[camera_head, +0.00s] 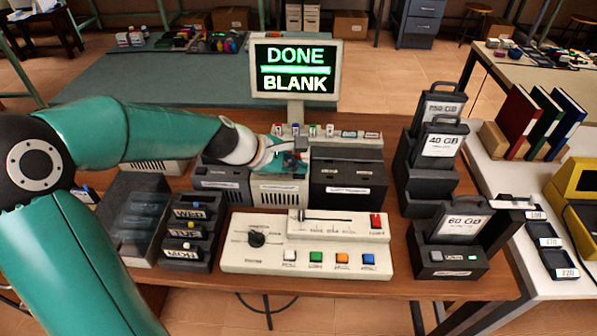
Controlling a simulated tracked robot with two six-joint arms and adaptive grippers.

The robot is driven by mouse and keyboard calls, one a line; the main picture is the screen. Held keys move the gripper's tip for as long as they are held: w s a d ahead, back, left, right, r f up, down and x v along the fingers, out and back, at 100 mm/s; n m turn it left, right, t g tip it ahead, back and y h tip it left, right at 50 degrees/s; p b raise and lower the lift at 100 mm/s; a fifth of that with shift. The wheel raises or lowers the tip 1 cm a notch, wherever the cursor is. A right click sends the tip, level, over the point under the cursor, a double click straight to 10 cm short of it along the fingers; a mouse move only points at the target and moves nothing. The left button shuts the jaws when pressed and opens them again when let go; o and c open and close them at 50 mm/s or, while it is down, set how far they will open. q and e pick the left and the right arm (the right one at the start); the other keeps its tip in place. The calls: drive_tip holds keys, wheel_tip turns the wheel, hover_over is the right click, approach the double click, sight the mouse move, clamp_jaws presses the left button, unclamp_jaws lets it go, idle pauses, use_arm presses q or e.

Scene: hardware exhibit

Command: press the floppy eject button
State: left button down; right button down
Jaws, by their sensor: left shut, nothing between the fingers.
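My left arm reaches in from the left, and my left gripper (297,152) is shut and empty. It is over the middle of the row of units behind the control panel. Below it stands a cream slotted unit (279,193), with a dark box (346,179) on its right and another dark unit (221,181) on its left. I cannot make out the floppy eject button; the gripper and wrist cover the top of the cream unit. I cannot tell whether the fingers touch anything. My right gripper is not in view.
A monitor (296,70) reads "DONE" and "BLANK" around a green bar. A cream control panel (262,262) with coloured buttons lies in front. Labelled black trays (187,242) and a clear-lidded case (132,220) stand left.

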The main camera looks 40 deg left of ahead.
sight(297, 175)
use_arm(q)
drive_tip(key=shift+r+p, duration=0.55)
drive_tip(key=shift+r, duration=0.1)
drive_tip(key=shift+r, duration=0.1)
wheel_tip(297, 175, up, 5)
drive_tip(key=p, duration=0.4)
drive_tip(key=shift+p, duration=0.4)
